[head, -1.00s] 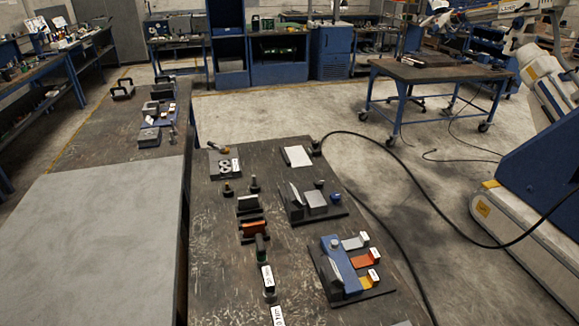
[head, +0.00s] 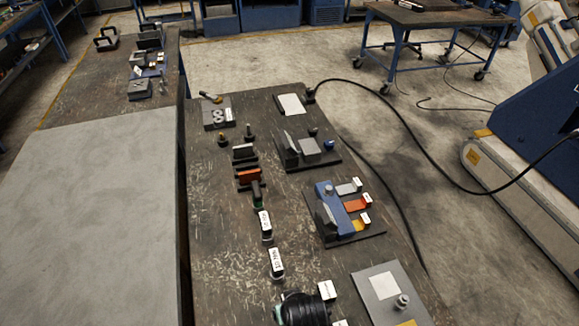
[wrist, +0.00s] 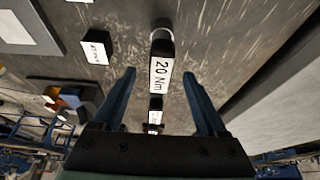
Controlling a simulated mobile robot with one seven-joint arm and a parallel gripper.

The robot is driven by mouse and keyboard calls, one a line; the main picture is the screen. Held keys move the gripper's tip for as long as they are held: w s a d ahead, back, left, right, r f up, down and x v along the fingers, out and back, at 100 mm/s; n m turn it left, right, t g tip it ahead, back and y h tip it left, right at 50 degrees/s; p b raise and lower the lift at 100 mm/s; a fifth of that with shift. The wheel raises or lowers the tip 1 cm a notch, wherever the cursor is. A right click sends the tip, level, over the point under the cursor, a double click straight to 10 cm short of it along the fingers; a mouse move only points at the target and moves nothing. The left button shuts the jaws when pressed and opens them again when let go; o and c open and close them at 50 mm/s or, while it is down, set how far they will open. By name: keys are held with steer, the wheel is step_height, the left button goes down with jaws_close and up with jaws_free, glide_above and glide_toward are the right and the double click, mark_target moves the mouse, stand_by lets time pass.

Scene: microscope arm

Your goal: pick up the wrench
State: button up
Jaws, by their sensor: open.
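My gripper (wrist: 158,74) is open and empty, its two blue-grey fingers apart in the wrist view. Between and beyond the fingertips is a dark piece with a white "20 Nm" label (wrist: 161,75) and a rounded end. It appears in the head view as a labelled dark piece (head: 276,263) on the bench. A second labelled piece (head: 265,224) lies just beyond it. No outline is clearly a wrench; I cannot tell whether one of these labelled pieces is it. A black rounded part at the bottom of the head view seems to be my arm; the fingertips are hidden there.
The dark bench (head: 225,285) also bears an orange piece (head: 247,176), a holder with a blue block (head: 334,207), a plate with a grey block (head: 309,147), and a grey plate (head: 368,292) at front right. A light-grey tabletop (head: 90,220) is clear at left.

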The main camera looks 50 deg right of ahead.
steer(key=shift+x, duration=1.1)
jaws_close()
